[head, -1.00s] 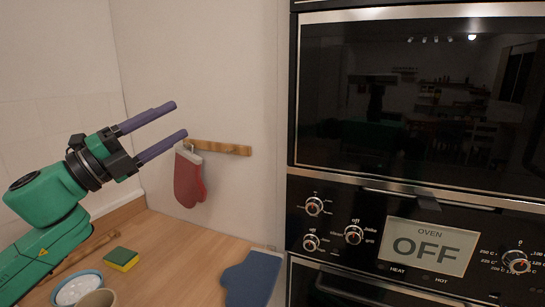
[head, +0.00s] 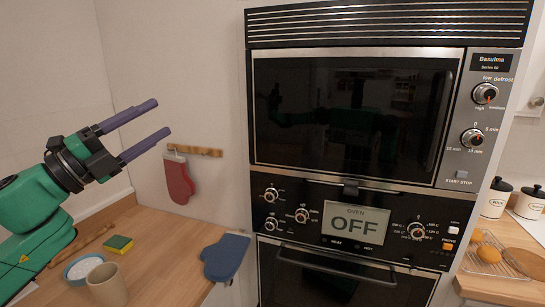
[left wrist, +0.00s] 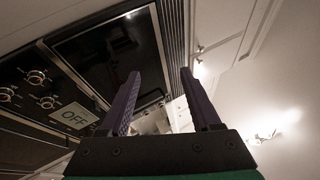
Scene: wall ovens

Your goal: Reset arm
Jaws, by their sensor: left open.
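My left gripper (head: 150,130) is raised at the left of the head view, above the wooden counter (head: 170,245). Its two purple fingers are apart and nothing is between them. In the left wrist view the same gripper (left wrist: 155,95) is open and empty, with the oven front behind it. The wall oven (head: 350,215) stands in the middle of the head view, and its display (head: 357,225) reads OFF. The display also shows in the left wrist view (left wrist: 75,117). My right gripper is in neither view.
A red oven mitt (head: 179,180) hangs from a wooden rack just beyond the fingers. A blue mitt (head: 226,257), a sponge (head: 119,243), a bowl (head: 84,270) and a cup (head: 107,286) are on the left counter. Canisters (head: 496,199) and a wire rack (head: 488,263) stand at the right.

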